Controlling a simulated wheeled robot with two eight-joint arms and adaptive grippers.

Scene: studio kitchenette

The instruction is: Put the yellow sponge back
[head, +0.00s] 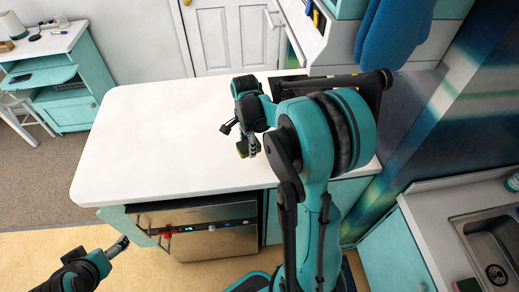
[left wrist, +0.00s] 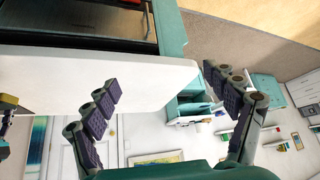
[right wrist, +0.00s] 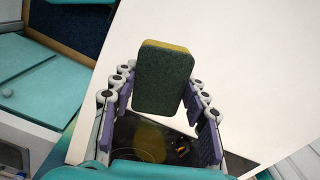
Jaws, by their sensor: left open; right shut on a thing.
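The yellow sponge (right wrist: 163,78) is a block with a dark green scouring face and a yellow edge. My right gripper (right wrist: 163,92) is shut on it, with a finger on each side. In the head view the sponge (head: 242,148) shows small at the tips of my right gripper (head: 250,147), over the white counter (head: 150,130). I cannot tell whether it touches the counter. My left gripper (head: 122,243) is low at the left, in front of the counter; in the left wrist view (left wrist: 160,85) its fingers are spread and empty.
A black hob (right wrist: 140,140) lies in the counter, partly hidden by my right arm in the head view. A metal sink (head: 490,240) is at the lower right. A stainless appliance (head: 200,230) sits under the counter. The counter's left half is clear.

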